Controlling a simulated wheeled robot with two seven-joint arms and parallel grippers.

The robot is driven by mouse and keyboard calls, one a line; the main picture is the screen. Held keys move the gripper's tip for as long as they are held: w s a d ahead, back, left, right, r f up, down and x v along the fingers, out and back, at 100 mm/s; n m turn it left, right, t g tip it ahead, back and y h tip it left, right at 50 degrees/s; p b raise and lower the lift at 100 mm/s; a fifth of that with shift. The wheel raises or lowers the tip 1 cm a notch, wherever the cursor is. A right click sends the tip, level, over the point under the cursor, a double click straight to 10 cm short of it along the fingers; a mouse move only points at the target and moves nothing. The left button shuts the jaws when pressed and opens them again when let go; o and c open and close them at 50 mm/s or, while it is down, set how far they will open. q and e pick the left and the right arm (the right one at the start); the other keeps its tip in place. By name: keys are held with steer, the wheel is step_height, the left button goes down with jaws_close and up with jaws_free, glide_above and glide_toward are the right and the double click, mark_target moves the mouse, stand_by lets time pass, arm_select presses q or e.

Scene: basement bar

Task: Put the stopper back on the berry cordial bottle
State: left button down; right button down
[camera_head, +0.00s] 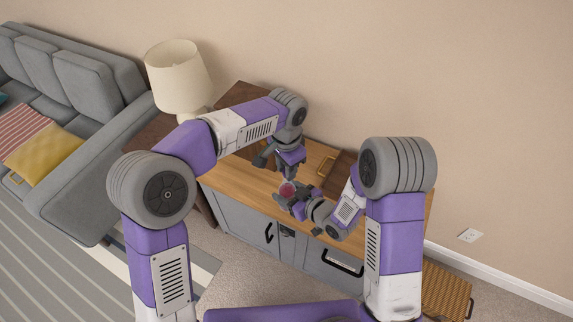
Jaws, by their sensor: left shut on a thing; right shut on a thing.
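The berry cordial bottle (288,188) shows as a small pink-red shape above the wooden cabinet top. My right gripper (285,197) is shut on it from the right and front, and its fingers hide much of it. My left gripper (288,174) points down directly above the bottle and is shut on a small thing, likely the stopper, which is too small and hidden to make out. I cannot tell whether that thing touches the bottle's mouth.
The wooden cabinet top (240,177) has clear room on the left. A cream lamp (177,78) and a grey sofa (95,85) stand to the left. A wicker basket (447,290) is at the lower right.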

arm_select(q)
steer(key=shift+f, duration=0.6)
stand_by(0.5)
steer(key=c, duration=0.8)
jaws_free()
step_height(320, 180, up, 12)
